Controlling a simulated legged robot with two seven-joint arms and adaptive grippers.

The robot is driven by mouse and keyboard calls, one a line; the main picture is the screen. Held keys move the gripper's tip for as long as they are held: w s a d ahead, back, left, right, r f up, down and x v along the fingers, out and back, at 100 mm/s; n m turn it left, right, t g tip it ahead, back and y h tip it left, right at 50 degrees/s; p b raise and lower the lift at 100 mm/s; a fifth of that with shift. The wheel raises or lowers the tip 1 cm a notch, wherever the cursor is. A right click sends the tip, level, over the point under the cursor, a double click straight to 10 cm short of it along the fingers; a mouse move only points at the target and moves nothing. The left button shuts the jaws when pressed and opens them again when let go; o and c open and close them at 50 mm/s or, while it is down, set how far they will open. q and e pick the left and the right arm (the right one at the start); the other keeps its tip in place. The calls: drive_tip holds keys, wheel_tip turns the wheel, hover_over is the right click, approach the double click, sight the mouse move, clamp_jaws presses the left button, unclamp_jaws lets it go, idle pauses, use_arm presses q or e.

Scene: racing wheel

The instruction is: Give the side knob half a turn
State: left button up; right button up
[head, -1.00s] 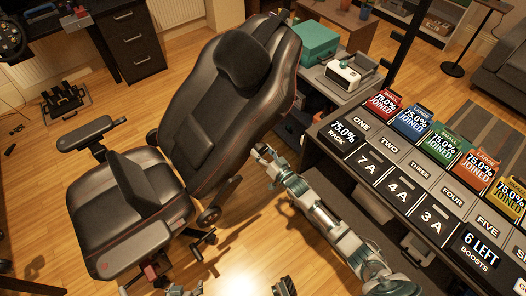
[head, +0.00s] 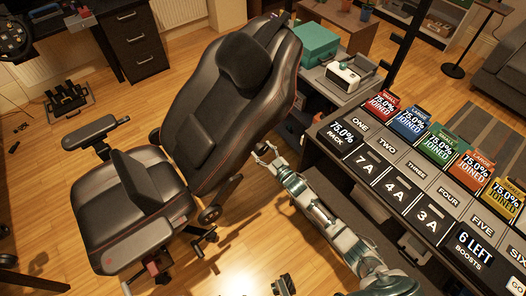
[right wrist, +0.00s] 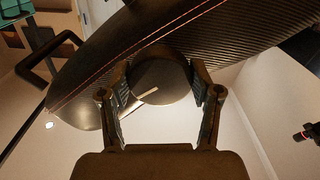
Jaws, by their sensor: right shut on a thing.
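The black racing-style chair (head: 205,115) stands left of centre in the head view, its backrest leaning to the upper right. In the right wrist view, the side knob (right wrist: 165,78) is a dark round disc with a short pale line, on the underside of the dark, red-stitched chair (right wrist: 200,30). My right gripper (right wrist: 160,92) is shut on the knob, one finger at each side. In the head view, my right gripper (head: 265,152) is beside the backrest's lower right edge; the knob is hidden there. A dark tip of my left gripper (head: 283,286) shows at the bottom edge.
A dark table with label cards (head: 400,190) stands close on the right of my right arm. A bench with a teal box (head: 313,45) and a white device is behind. The chair's armrest (head: 90,133) sticks out left.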

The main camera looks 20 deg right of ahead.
drive_tip(key=shift+s+f, duration=0.15)
drive_tip(key=shift+f, duration=0.35)
drive_tip(key=o, duration=1)
drive_tip(key=shift+o, duration=0.6)
drive_tip(key=shift+w+r, duration=0.1)
drive_tip(key=shift+w, duration=0.1)
drive_tip(key=shift+r, duration=0.1)
drive_tip(key=shift+r, duration=0.1)
drive_tip(key=v, duration=1.2)
